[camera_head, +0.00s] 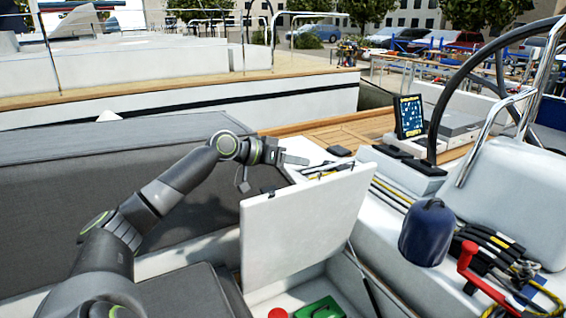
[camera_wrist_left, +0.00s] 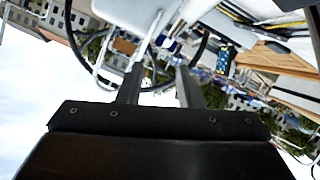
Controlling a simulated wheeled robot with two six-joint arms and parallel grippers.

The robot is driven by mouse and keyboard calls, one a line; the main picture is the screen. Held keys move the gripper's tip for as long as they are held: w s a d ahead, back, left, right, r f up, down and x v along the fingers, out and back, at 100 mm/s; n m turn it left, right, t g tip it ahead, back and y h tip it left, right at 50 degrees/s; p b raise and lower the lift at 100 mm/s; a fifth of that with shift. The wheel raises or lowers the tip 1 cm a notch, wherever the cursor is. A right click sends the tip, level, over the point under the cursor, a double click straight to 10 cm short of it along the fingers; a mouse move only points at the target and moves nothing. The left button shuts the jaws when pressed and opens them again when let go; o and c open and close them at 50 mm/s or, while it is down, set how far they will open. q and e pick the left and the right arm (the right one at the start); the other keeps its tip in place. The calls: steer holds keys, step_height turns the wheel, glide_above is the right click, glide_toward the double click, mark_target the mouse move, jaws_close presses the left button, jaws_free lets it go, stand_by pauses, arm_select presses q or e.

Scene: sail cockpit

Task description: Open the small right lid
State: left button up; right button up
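A white lid panel (camera_head: 300,230) stands raised and tilted in the middle of the head view. Under it an open compartment shows a red item (camera_head: 278,313) and a green item (camera_head: 322,309). I cannot tell whether this is the small right lid. My left gripper (camera_head: 296,160) is just above and behind the raised panel's top left edge; I see no grip on it. In the left wrist view the two fingers (camera_wrist_left: 159,78) stand apart with nothing clear between them. My right gripper is not in view.
A dark steering wheel (camera_head: 470,75) and a chart screen (camera_head: 409,116) stand at the right. A blue winch cover (camera_head: 427,232), a red handle (camera_head: 468,256) and ropes sit on the right coaming. A grey cushion (camera_head: 90,170) covers the left bench.

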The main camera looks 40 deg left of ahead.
arm_select(q)
steer(key=shift+b+v, duration=0.3)
steer(key=shift+v, duration=1.45)
